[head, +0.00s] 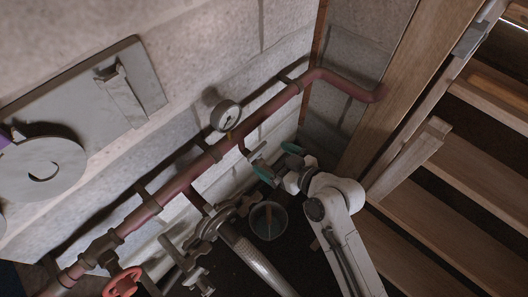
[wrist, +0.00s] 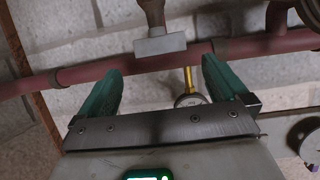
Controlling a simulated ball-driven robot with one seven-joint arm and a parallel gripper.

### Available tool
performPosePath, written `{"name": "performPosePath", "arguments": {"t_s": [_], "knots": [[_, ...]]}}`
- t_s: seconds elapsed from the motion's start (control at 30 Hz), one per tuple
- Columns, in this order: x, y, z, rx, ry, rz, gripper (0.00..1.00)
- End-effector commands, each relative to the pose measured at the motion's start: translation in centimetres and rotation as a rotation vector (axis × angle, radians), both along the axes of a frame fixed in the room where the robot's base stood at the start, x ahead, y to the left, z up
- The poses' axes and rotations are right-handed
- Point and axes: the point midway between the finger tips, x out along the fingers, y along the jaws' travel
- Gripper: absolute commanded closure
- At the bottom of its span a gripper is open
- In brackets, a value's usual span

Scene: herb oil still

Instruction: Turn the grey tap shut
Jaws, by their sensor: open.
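The grey tap (head: 258,150) is a short crossbar on a stem from the dark red pipe along the wall. In the wrist view the tap's flat grey crossbar (wrist: 160,44) lies sideways, just beyond the fingertips and between their lines. My gripper (head: 278,161) has green fingers and is to the right of the tap in the head view. In the wrist view my gripper (wrist: 162,66) is open, with the fingers wide apart and nothing between the tips. I see no contact with the tap.
The dark red pipe (head: 170,190) carries a round gauge (head: 226,115) and a red handwheel (head: 122,282). A dark round pot (head: 268,220) sits below. Wooden shelves (head: 440,220) stand close on the right. A grey wall panel (head: 85,100) is at left.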

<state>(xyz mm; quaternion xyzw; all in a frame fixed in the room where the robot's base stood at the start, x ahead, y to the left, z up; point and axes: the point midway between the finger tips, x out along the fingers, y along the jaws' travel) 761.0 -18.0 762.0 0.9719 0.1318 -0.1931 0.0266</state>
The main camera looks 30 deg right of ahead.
Motion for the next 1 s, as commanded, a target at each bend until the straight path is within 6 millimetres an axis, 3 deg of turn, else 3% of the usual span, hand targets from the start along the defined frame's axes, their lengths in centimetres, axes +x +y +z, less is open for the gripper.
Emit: {"name": "performPosePath", "arguments": {"t_s": [0.23, 0.87, 1.0], "knots": [[-2.5, -0.6, 1.0, 0.000, 0.000, 0.001, 0.00], [-2.7, -0.8, 1.2, 0.000, -0.001, 0.000, 0.00], [-3.7, -0.5, 0.8, -0.005, 0.069, 0.018, 0.00]]}}
